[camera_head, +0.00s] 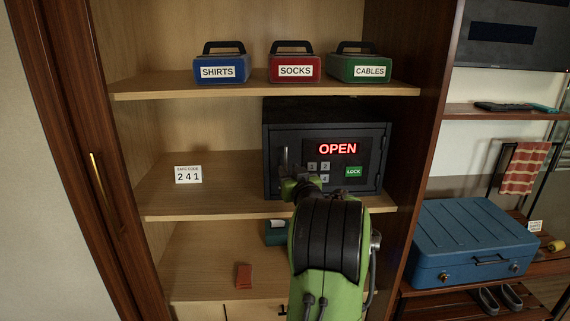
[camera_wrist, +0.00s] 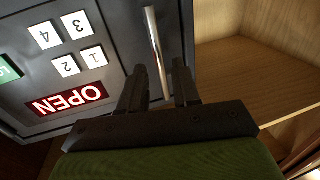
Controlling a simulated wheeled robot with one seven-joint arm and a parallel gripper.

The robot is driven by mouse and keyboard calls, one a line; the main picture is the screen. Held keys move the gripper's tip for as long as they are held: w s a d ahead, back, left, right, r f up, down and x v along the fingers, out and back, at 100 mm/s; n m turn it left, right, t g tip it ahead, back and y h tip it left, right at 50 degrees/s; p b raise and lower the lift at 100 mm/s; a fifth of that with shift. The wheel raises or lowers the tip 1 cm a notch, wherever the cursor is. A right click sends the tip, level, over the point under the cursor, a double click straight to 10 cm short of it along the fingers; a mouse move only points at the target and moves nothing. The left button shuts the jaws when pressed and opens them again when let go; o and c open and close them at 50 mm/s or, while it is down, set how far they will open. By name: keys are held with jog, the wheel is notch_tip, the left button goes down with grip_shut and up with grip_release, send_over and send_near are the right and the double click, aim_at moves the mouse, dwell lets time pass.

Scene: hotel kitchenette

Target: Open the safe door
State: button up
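The dark grey safe (camera_head: 350,108) stands on the middle shelf of the wardrobe. Its door (camera_head: 352,188) looks closed, and its red display (camera_head: 338,149) reads OPEN. Number keys and a green LOCK key (camera_head: 353,171) sit below the display. The upright silver door handle (camera_head: 284,156) is at the left of the door. My gripper (camera_head: 291,183) is at the handle's lower end. In the wrist view, which is upside down, my gripper (camera_wrist: 161,84) is open, with one finger on each side of the handle (camera_wrist: 154,45). Gaps show between the handle and the fingers.
A white card (camera_head: 188,175) reading 241 stands on the shelf left of the safe, with bare shelf (camera_head: 232,172) between. Labelled boxes stand above, including the red SOCKS box (camera_head: 295,70). The wardrobe's side panel (camera_head: 425,120) is close right of the safe.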

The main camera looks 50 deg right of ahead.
aim_at(286, 167)
jog(key=x, duration=0.4)
jog(key=shift+w, duration=0.1)
grip_shut()
